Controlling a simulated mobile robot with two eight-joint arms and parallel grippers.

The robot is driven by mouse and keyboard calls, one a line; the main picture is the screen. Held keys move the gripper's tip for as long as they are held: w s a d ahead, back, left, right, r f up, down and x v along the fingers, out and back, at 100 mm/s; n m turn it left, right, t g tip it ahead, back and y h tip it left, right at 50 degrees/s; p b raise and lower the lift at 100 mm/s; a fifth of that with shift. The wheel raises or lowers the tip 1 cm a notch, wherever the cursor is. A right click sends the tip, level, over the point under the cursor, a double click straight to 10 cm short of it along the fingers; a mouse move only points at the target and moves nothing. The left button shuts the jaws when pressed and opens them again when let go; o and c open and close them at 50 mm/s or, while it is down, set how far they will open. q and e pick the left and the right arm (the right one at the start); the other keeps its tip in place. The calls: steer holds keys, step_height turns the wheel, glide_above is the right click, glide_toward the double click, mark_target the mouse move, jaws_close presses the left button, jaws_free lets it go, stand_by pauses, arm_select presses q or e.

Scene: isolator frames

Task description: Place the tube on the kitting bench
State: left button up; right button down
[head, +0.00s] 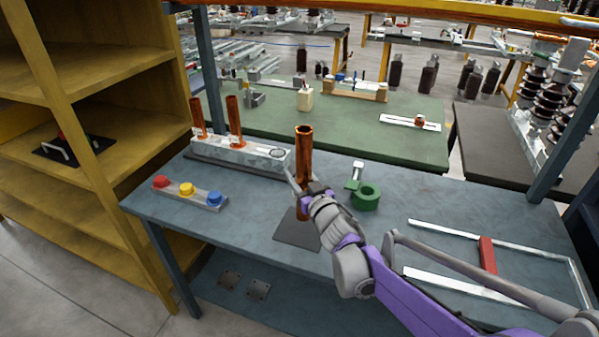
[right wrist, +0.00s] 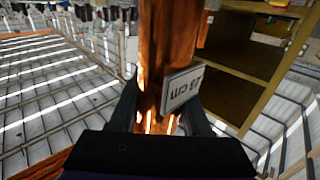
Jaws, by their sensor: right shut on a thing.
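A copper tube (head: 304,160) stands upright over the blue-grey bench (head: 240,228), above a dark square mat (head: 297,232). My right gripper (head: 306,192) is shut on the tube at its lower half. In the right wrist view the tube (right wrist: 165,45) runs between the two fingers, and a white tag reading "23 cm" (right wrist: 182,88) is on it. I cannot tell whether the tube's lower end touches the mat. My left gripper is not in view.
A grey rack with two shorter copper tubes (head: 235,121) stands at the back left. A block with red, yellow and blue buttons (head: 188,189) lies in front of it. Yellow shelving (head: 90,90) stands left.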

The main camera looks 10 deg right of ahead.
steer(key=shift+s+f, duration=0.1)
steer(key=shift+f, duration=1.9)
steer(key=shift+f+b, duration=0.2)
steer(key=shift+b, duration=0.2)
steer(key=shift+c, duration=1.8)
jaws_free()
steer(key=shift+r, duration=0.2)
